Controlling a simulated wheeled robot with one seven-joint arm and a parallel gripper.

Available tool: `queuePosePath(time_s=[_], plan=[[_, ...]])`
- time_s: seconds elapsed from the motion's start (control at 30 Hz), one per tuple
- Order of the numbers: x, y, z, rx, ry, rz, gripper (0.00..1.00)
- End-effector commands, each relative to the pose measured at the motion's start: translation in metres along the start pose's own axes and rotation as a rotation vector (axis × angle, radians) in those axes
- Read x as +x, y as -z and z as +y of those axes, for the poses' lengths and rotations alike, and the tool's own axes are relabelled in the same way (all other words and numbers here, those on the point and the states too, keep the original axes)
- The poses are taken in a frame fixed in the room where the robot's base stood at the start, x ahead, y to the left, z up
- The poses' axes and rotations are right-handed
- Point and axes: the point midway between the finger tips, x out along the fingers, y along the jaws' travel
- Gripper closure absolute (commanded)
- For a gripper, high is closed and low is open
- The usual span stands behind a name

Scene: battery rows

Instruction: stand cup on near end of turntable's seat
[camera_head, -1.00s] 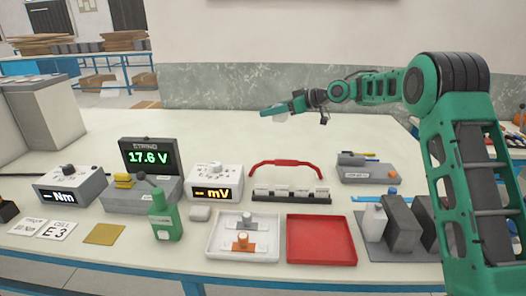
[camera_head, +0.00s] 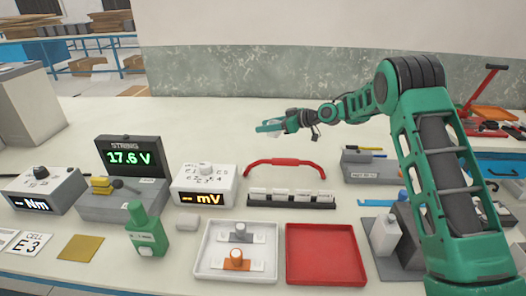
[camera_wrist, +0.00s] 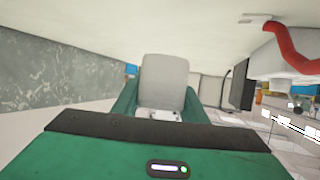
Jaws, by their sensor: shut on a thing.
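My gripper (camera_head: 268,128) is out over the far part of the bench, seen from afar in the head view. It is shut on a pale grey cup (camera_wrist: 165,82), which stands up between the fingers in the wrist view. In the head view the cup (camera_head: 275,135) is a small pale patch under the fingers. The cup is clear of the near bench items. I cannot make out a turntable or its seat in either view.
A red handle (camera_head: 285,162) arches behind a row of white cells (camera_head: 290,195). A white tray (camera_head: 203,250) and a red tray (camera_head: 325,252) lie in front. A 17.6 V meter (camera_head: 130,160) stands left. Red equipment (camera_head: 485,100) stands far right.

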Motion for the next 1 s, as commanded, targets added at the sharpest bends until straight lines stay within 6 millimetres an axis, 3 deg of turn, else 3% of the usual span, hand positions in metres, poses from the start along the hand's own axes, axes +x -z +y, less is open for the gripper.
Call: queuePosePath(time_s=[0.3,0.7,0.93,0.97,1.0], plan=[[0.015,-0.048,0.004,0.003,-0.005,-0.002,0.82],[0.030,-0.087,0.004,0.003,-0.006,-0.001,0.82],[0.031,-0.090,0.004,0.002,-0.006,0.000,0.82],[0.031,-0.090,0.004,0.002,-0.006,0.000,0.57],[0.031,-0.090,0.005,0.002,-0.006,0.000,0.47]])
